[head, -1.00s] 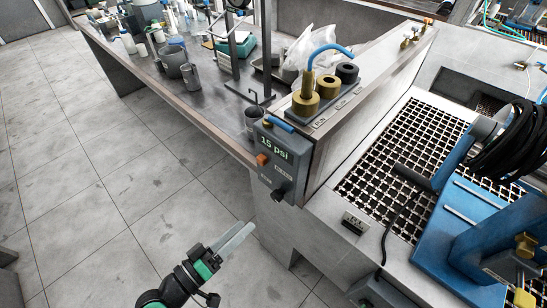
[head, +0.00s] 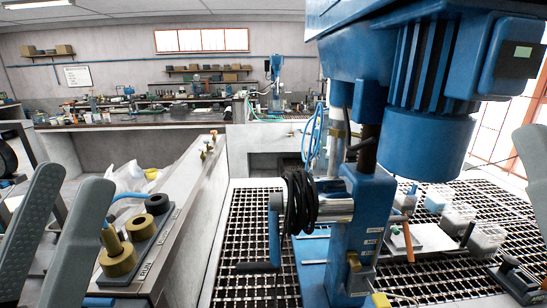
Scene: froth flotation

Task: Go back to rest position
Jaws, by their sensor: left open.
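My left gripper (head: 72,178) is at the left edge of the head view. Its two grey fingers point up and stand apart, with nothing between them. It is close to the camera, and its lower finger overlaps the panel with brass and black fittings. A grey finger of my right gripper (head: 534,180) shows at the right edge. The rest of that gripper is out of frame, so its opening cannot be told.
A blue flotation machine (head: 360,225) stands at centre right on a metal grating (head: 235,240), with a coiled black hose (head: 300,203) on it. Brass fittings (head: 117,258) sit on the panel at the left. A long bench (head: 130,124) is further back.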

